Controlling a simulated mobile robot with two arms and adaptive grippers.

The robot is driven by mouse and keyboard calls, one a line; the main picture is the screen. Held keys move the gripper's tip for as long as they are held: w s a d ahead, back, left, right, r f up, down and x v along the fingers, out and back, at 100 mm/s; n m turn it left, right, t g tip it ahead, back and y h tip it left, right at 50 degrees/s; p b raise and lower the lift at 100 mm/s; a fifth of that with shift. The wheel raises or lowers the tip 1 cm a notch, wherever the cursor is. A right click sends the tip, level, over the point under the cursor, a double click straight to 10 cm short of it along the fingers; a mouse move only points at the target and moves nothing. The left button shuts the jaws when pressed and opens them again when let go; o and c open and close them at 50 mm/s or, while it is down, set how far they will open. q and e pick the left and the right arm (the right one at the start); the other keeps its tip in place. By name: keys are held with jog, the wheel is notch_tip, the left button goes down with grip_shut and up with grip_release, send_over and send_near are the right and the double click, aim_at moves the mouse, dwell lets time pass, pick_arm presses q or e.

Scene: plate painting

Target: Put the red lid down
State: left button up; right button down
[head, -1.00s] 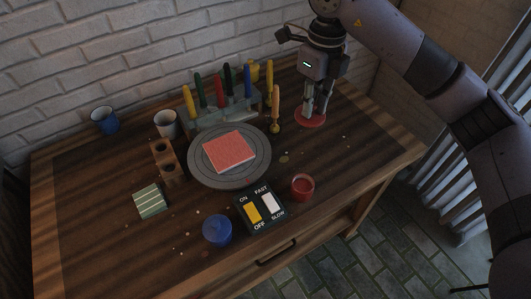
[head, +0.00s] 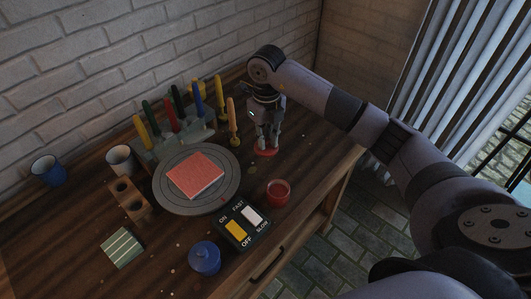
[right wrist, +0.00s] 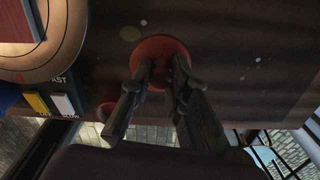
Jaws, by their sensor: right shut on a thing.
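The red lid (head: 265,152) is at the far right part of the table, at or just above the wood; I cannot tell if it touches. It also shows in the right wrist view (right wrist: 160,46) as a round red disc. My right gripper (head: 266,143) is shut on the lid's middle from above, with both fingers pointing down at it, and the fingertips (right wrist: 160,72) meet at its centre. The open red paint pot (head: 278,192) stands nearer the front edge, apart from the lid. My left gripper is not in view.
A grey turntable (head: 165,197) carries a pink square plate (head: 195,175) left of the lid. A switch box (head: 240,224), a blue lidded pot (head: 204,258) and a rack of coloured tools (head: 160,150) stand around it. Bare wood (head: 305,160) lies right of the lid.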

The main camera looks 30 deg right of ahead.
notch_tip(320, 180, down, 3)
jog(key=shift+r, duration=0.15)
notch_tip(320, 180, down, 4)
jog(key=shift+p, duration=0.3)
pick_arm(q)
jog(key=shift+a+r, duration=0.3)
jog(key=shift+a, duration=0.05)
pick_arm(e)
jog(key=shift+f, duration=0.2)
jog(key=c, duration=1.5)
grip_release()
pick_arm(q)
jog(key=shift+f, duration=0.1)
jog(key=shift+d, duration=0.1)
